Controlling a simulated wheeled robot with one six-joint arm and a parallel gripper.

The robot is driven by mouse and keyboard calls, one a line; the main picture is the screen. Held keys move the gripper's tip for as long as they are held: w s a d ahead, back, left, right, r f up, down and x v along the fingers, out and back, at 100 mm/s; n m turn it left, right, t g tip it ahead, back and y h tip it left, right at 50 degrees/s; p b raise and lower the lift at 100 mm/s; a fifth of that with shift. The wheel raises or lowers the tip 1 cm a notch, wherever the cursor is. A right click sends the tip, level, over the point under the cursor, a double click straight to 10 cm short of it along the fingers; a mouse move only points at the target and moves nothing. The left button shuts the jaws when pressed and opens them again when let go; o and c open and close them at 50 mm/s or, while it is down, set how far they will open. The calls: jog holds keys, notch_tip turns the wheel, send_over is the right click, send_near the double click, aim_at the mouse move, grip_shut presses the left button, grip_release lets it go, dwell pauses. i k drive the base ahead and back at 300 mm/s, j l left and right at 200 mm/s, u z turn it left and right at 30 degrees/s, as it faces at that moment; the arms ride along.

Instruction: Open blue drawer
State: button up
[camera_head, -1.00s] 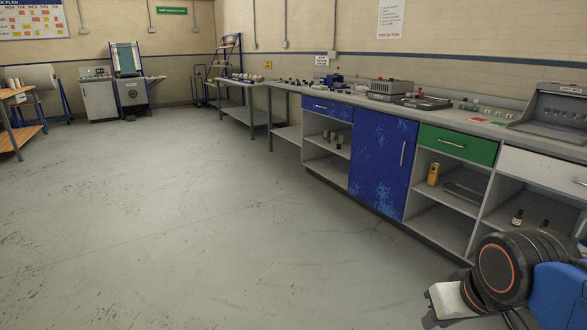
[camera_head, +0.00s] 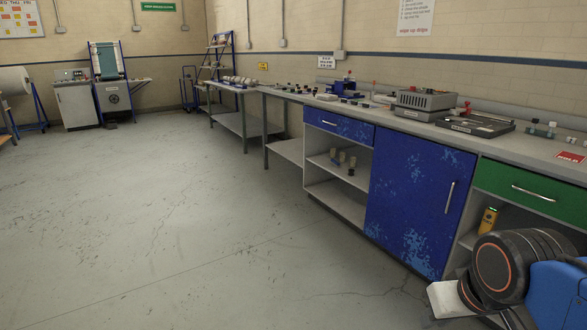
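The blue drawer (camera_head: 340,124) is shut, at the top left of the long bench along the right wall. It has a small handle (camera_head: 329,123) on its front. Below it are open shelves with a few small cylinders. My arm shows at the bottom right, with a dark rounded joint and a blue link. A pale part (camera_head: 447,300) of my arm shows at its left. My gripper's fingers cannot be made out. The arm is well to the right of the drawer and nearer to me.
A blue cupboard door (camera_head: 418,200) with a vertical handle is shut, right of the drawer. A green drawer (camera_head: 532,190) is shut further right. The bench top (camera_head: 430,130) carries several instruments. The floor (camera_head: 200,230) in front is clear.

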aim_at(362, 131)
jog(key=i, duration=0.9)
jog(key=i+z, duration=0.1)
jog(key=i, duration=0.85)
jog(key=i+j, duration=0.2)
jog(key=i, duration=0.7)
jog(key=i+j+z, duration=0.1)
jog(key=i, duration=0.85)
